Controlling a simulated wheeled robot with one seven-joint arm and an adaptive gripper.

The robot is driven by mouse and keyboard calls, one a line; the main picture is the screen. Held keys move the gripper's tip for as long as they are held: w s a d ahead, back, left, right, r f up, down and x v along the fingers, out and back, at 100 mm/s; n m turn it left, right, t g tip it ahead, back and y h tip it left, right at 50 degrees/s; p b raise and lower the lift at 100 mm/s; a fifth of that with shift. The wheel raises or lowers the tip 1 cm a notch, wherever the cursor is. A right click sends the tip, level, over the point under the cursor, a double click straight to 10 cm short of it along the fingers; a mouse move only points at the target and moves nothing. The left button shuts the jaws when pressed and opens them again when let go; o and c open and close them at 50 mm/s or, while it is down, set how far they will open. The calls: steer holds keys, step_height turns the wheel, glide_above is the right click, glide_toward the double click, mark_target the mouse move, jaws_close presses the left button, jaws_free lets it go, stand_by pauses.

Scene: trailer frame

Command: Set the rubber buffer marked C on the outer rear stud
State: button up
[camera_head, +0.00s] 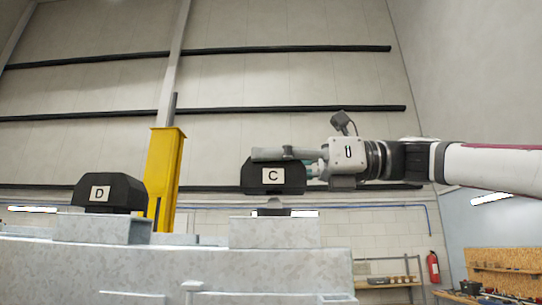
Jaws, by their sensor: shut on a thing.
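The black rubber buffer marked C (273,176) is in the middle of the head view, with its white label facing me. My gripper (290,160) reaches in from the right and is shut on buffer C. The buffer is roughly level and hangs above a raised pale metal block (274,233). A gap seems to show between the block and the buffer. Whether the buffer touches the rounded piece, I cannot tell.
Another black buffer, marked D (100,194), sits on a second pale block (103,229) at the left. The pale trailer frame (200,262) runs below both. A yellow post (164,175) stands behind, between them. A fire extinguisher (433,267) and a workbench are far right.

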steer(key=shift+f, duration=1.35)
steer(key=o, duration=1.5)
steer(key=shift+c, duration=0.2)
steer(key=shift+d, duration=0.15)
steer(key=d, duration=1.1)
steer(key=shift+w+d, duration=0.35)
steer(key=shift+d, duration=0.05)
